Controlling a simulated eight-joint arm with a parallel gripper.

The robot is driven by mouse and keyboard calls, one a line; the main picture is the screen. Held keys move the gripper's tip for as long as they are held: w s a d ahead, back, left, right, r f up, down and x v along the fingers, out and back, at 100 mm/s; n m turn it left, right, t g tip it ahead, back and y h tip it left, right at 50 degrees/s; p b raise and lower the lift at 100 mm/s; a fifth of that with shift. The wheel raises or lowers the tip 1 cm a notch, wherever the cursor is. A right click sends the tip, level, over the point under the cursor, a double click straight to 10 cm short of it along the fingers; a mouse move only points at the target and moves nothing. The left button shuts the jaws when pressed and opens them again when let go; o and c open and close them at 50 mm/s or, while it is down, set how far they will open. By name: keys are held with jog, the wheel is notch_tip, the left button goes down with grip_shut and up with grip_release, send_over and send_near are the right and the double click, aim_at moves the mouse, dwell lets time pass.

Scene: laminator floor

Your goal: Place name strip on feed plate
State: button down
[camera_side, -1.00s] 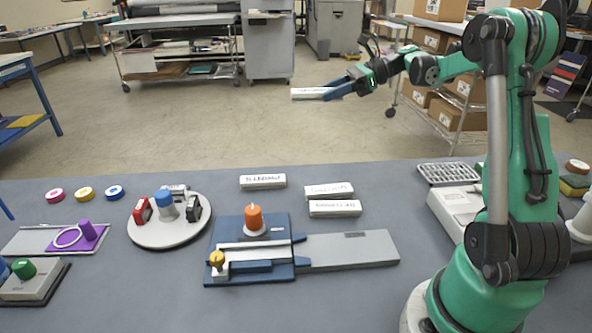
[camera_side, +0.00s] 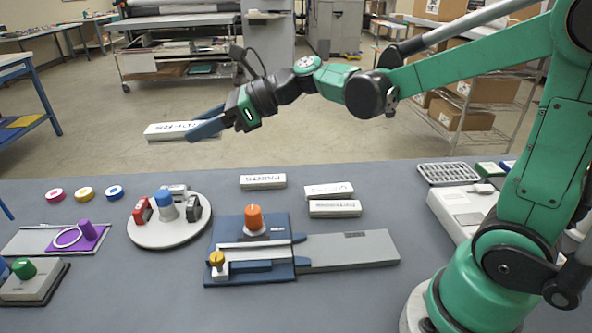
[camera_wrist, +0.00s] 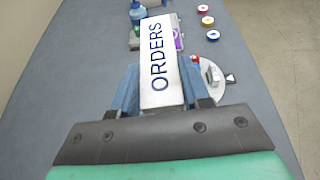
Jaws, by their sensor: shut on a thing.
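My gripper (camera_side: 207,127) is shut on a white name strip (camera_side: 168,131) and holds it in the air above the far side of the table, at upper left in the side view. In the wrist view the held strip (camera_wrist: 160,62) reads "ORDERS" and sits between the blue fingers (camera_wrist: 161,88). The feed plate, seemingly the flat grey plate (camera_side: 350,252), extends right from a blue base (camera_side: 225,240) with an orange knob (camera_side: 255,218) and a yellow knob (camera_side: 216,258). The strip is well apart from it.
Three other white strips lie behind the plate, at back left (camera_side: 262,182), back right (camera_side: 328,189) and nearer (camera_side: 334,208). A round white stand (camera_side: 168,236) with blocks is left of the base. A grey device (camera_side: 465,207) stands at right.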

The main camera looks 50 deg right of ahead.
jog(key=w+a+n+g+y, duration=0.1)
jog(key=a+n+g+y, duration=0.25)
jog(key=a, duration=0.55)
jog(key=n+g, duration=0.5)
jog(key=g, duration=0.1)
send_over(126, 318)
jog(key=shift+y, duration=0.25)
notch_tip(126, 318, down, 17)
jog(key=shift+f, duration=2.15)
jog(key=shift+c, duration=2.1)
grip_release()
jog(key=shift+f, duration=0.1)
